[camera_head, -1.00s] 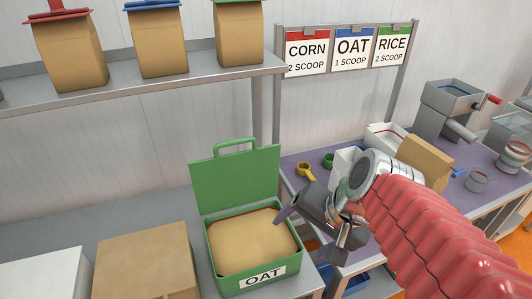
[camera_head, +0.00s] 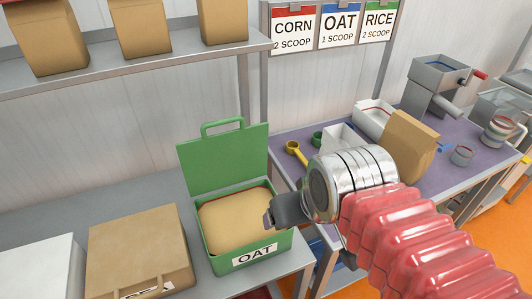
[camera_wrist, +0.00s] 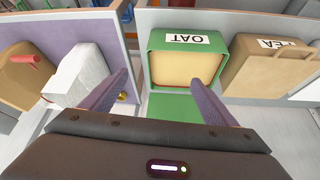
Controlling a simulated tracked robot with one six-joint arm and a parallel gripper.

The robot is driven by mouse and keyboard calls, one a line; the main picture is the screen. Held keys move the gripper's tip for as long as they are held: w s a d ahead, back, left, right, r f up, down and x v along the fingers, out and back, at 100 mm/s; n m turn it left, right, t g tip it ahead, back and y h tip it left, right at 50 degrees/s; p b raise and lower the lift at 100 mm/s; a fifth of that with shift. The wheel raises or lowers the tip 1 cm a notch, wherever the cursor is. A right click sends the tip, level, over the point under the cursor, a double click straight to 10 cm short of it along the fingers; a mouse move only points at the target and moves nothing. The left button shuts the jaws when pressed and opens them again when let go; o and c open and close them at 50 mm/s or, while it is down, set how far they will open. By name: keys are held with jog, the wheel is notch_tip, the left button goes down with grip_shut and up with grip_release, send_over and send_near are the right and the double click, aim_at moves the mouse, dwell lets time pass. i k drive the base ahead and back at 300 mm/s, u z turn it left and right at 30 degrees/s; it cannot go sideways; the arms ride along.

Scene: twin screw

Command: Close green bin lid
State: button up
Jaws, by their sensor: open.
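The green OAT bin (camera_head: 243,258) stands on the grey shelf, filled with tan oats (camera_head: 235,218). Its green lid (camera_head: 224,160) is open, standing up at the back of the bin with its handle on top. In the wrist view the bin (camera_wrist: 186,41) appears upside down, with the lid (camera_wrist: 172,108) nearer the gripper. My gripper (camera_head: 274,212) is beside the bin's right edge in the head view, apart from the lid. In the wrist view its two fingers (camera_wrist: 158,88) are spread wide with nothing between them.
A purple-topped table (camera_head: 350,165) at right holds yellow and green scoops, white containers, a brown bag (camera_head: 408,146) and a grinder (camera_head: 437,85). An upper shelf (camera_head: 140,55) holds bags.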

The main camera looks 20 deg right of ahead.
aim_at(214, 162)
jog(key=k, duration=1.3)
jog(key=u, duration=0.2)
jog(key=i, duration=0.65)
jog(key=u, duration=0.75)
jog(key=i, duration=0.8)
jog(key=u, duration=0.3)
